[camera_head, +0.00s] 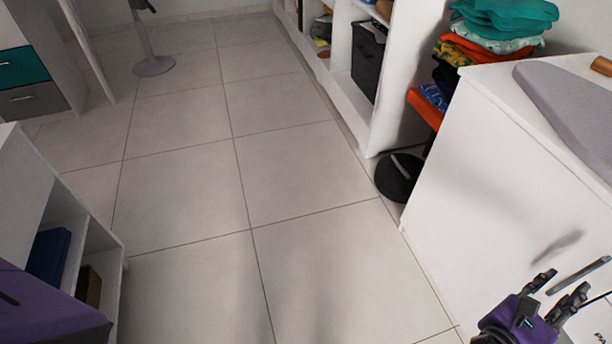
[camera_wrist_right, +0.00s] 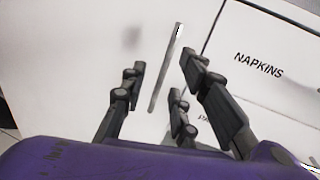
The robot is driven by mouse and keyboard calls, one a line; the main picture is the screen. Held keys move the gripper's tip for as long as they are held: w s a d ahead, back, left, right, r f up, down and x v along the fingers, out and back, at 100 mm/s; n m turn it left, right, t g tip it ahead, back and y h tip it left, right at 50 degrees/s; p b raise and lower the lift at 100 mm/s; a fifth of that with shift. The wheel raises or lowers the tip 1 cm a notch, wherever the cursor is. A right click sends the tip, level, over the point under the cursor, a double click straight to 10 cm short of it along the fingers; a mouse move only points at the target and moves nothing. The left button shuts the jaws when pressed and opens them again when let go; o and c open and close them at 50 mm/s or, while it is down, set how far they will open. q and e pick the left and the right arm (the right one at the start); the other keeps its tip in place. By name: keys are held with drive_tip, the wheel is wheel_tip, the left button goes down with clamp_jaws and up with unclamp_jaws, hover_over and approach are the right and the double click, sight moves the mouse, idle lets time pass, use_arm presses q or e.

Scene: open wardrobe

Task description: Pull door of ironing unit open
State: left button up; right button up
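The ironing unit (camera_head: 480,160) is a white cabinet at the right of the head view, with a grey ironing pad (camera_head: 572,98) on its top. Its door front looks shut and carries a slim metal bar handle (camera_head: 580,274). My right gripper (camera_head: 562,289) is open at the lower right, in front of the door by the handle. In the right wrist view the handle (camera_wrist_right: 165,70) shows between the spread fingers of the right gripper (camera_wrist_right: 162,68), just beyond their tips. I cannot tell whether they touch it. My left gripper is not in view.
A panel labelled NAPKINS (camera_wrist_right: 260,66) adjoins the door in the wrist view. Folded clothes (camera_head: 500,25) are stacked behind the unit, and a round black object (camera_head: 398,177) lies beside it. A low shelf unit (camera_head: 100,235) stands at left. The tiled floor (camera_head: 240,180) between is clear.

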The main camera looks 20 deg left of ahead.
sight(580, 275)
drive_tip(key=shift+m, duration=0.5)
drive_tip(key=x, duration=0.5)
drive_tip(key=d+x, duration=0.1)
drive_tip(key=x, duration=0.2)
drive_tip(key=shift+s+f, duration=0.2)
drive_tip(key=shift+s, duration=0.1)
clamp_jaws()
